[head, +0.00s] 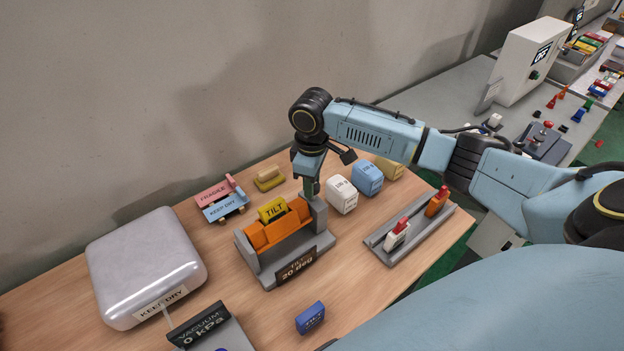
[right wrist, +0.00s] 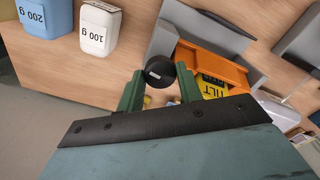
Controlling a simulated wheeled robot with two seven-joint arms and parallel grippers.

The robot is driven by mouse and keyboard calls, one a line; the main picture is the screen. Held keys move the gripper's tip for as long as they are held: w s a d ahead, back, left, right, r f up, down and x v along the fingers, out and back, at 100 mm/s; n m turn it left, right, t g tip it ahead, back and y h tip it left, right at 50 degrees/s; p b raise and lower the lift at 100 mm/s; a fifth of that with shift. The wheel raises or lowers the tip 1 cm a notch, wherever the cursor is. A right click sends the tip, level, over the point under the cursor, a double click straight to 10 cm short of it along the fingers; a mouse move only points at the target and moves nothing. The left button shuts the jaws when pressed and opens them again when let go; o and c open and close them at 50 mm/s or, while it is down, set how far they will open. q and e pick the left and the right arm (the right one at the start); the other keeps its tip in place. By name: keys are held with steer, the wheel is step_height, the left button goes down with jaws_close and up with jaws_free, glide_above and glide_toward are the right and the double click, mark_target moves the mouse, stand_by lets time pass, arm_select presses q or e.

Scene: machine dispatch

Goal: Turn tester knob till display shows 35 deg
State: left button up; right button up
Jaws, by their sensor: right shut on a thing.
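The tilt tester (head: 257,266) is a grey stand with an orange cradle (head: 262,234) that holds a yellow block marked TILT (head: 272,209). Its dark display (head: 297,266) reads 20 deg. In the right wrist view, the tester's black round knob (right wrist: 159,72) sits between the green fingers of my right gripper (right wrist: 158,90). The right gripper is shut on the knob, reaching down from above at the tester's right end in the head view (head: 310,188). The knob is hidden in the head view. My left gripper is not in view.
White (head: 341,195) and blue (head: 367,178) weights stand right of the tester. A grey rail with switches (head: 408,236) lies further right. Signs (head: 220,199) stand behind.

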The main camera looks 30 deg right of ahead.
steer(key=n, duration=0.6)
steer(key=shift+w+r, duration=0.1)
steer(key=n, duration=0.5)
steer(key=shift+n, duration=0.4)
steer(key=o, duration=1)
step_height(320, 180, up, 13)
steer(key=shift+r+b, duration=0.15)
steer(key=shift+b, duration=0.65)
